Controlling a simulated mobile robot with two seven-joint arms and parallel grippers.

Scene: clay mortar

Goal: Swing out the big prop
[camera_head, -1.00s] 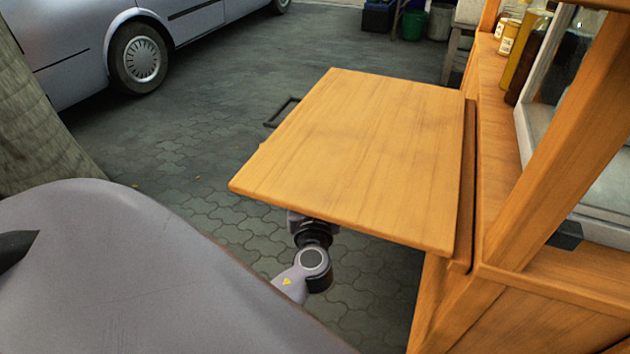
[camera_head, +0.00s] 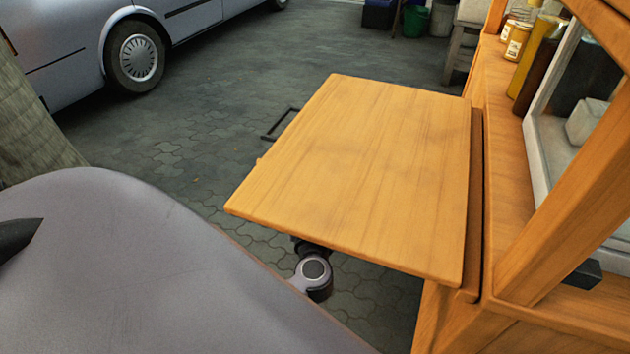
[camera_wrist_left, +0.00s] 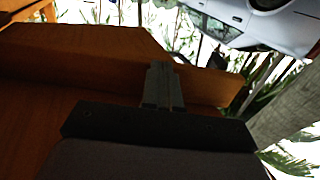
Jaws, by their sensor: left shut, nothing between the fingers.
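A wooden flap (camera_head: 370,170) stands out roughly level from the side of the wooden cart (camera_head: 450,325). The big prop cannot be made out in the head view, where the flap covers what is beneath it. In the left wrist view, dark shaded wood (camera_wrist_left: 80,52) fills the left, and a browner strip of wood (camera_wrist_left: 218,88) runs behind the fingers to the right. I cannot tell whether this strip is the prop. My left gripper (camera_wrist_left: 163,80) is shut and empty, close to this wood; contact cannot be judged. The head view shows only its arm below the flap.
Jars and bottles (camera_head: 530,45) stand on the cart's shelf beside a white-framed pane (camera_head: 545,125). A thin dark bar frame (camera_head: 280,123) shows past the flap's left edge. A van (camera_head: 135,50) is parked at the back left. The paved ground (camera_head: 220,120) between is clear.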

